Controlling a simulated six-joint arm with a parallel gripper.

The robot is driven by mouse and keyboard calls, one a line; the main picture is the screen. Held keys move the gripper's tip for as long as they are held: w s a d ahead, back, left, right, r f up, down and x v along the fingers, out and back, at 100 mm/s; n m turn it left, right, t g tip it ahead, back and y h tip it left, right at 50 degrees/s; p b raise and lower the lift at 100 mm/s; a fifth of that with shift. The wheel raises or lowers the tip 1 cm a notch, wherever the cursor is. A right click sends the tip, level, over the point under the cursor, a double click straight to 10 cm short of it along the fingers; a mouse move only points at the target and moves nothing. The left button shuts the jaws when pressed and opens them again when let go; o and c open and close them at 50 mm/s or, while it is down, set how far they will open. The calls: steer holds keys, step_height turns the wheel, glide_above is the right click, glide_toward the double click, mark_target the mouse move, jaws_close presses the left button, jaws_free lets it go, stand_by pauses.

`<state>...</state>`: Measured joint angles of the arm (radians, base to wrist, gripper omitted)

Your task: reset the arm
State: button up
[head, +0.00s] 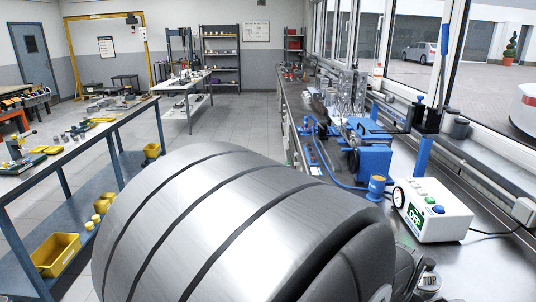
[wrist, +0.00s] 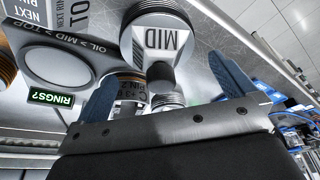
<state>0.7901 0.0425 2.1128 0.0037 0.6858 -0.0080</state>
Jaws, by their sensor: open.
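My gripper (wrist: 162,68) shows in the wrist view as two blue fingers spread apart on a dark metal bar. I see nothing held between them. A round-headed piece marked MID (wrist: 159,38) lies beyond the gap between the fingers. Below it is a labelled cylindrical piece (wrist: 130,95), partly hidden by the gripper bar. I cannot tell the gripper's exact distance from these pieces. The gripper is not recognisable in the head view.
A pale oval plate (wrist: 58,67) and a green RINGS? display (wrist: 50,97) sit left of the fingers. A white box with a green screen (head: 432,208) and blue fixture (head: 375,160) stand on the right bench.

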steer(key=shift+x, duration=2.1)
steer(key=shift+r, duration=0.1)
steer(key=v, duration=1.2)
steer(key=x, duration=1.2)
steer(key=shift+f, duration=0.35)
step_height(320, 180, up, 5)
steer(key=shift+r, duration=0.1)
steer(key=s+d+r+m, duration=0.2)
steer(key=s+d, duration=0.3)
steer(key=s, duration=0.6)
steer(key=s+d+r+m+g, duration=0.1)
steer(key=s+d+r, duration=0.4)
steer(key=s, duration=0.6)
steer(key=shift+s+d+r+m+h, duration=0.3)
steer(key=shift+d+m+h, duration=0.1)
steer(key=shift+d+m, duration=0.25)
